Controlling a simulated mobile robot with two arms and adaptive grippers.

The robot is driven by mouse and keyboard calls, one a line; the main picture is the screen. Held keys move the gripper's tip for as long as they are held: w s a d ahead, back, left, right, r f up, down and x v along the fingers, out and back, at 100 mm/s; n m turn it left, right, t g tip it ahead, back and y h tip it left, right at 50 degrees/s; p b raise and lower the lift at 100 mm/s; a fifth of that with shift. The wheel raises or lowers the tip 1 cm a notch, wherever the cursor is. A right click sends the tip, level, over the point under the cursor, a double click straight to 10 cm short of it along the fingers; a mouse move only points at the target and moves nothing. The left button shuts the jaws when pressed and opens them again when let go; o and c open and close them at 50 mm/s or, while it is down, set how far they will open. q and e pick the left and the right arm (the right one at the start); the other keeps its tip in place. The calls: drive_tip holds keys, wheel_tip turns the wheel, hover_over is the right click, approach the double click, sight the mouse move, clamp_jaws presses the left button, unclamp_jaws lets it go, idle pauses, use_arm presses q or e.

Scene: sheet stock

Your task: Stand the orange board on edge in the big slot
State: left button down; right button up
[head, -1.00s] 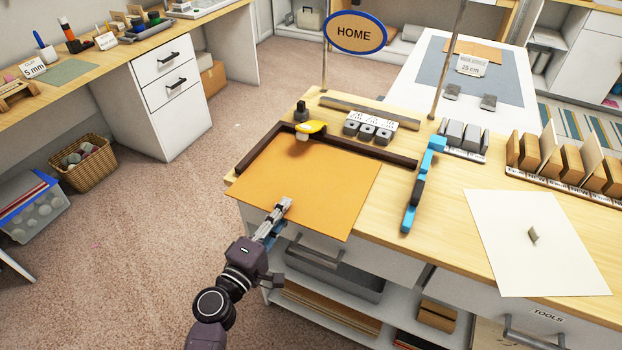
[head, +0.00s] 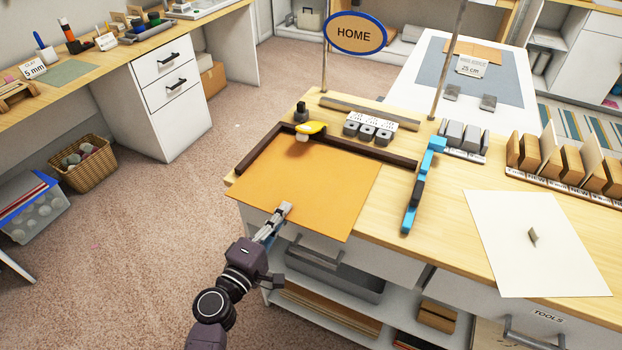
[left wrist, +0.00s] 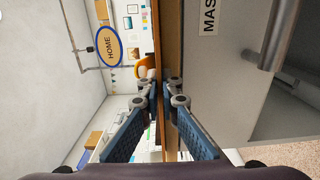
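The orange board (head: 315,185) lies flat on the wooden bench, its near edge sticking out past the bench front. My left gripper (head: 284,210) is at that near edge, one finger above and one below. In the left wrist view the fingers (left wrist: 161,90) stand close together with the thin board edge between them, so it looks shut on the board. A rack with upright wooden blocks (head: 562,165) stands at the right, and a smaller rack with grey blocks (head: 463,138) behind the bench middle. I cannot tell which has the big slot. My right gripper is not in view.
A dark brown L-shaped fence (head: 375,152) borders the board's back and left. A blue bar (head: 421,185) lies right of the board. A white sheet with a small grip (head: 510,255) lies at the right. Drawers are below.

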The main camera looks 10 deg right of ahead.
use_arm(q)
drive_tip(key=shift+r, duration=0.15)
wheel_tip(320, 180, up, 14)
drive_tip(key=p, duration=1.2)
drive_tip(key=shift+w+r, duration=0.2)
drive_tip(key=shift+w, duration=0.05)
idle(0.4)
drive_tip(key=c, duration=2.4)
unclamp_jaws()
drive_tip(key=shift+s, duration=0.2)
clamp_jaws()
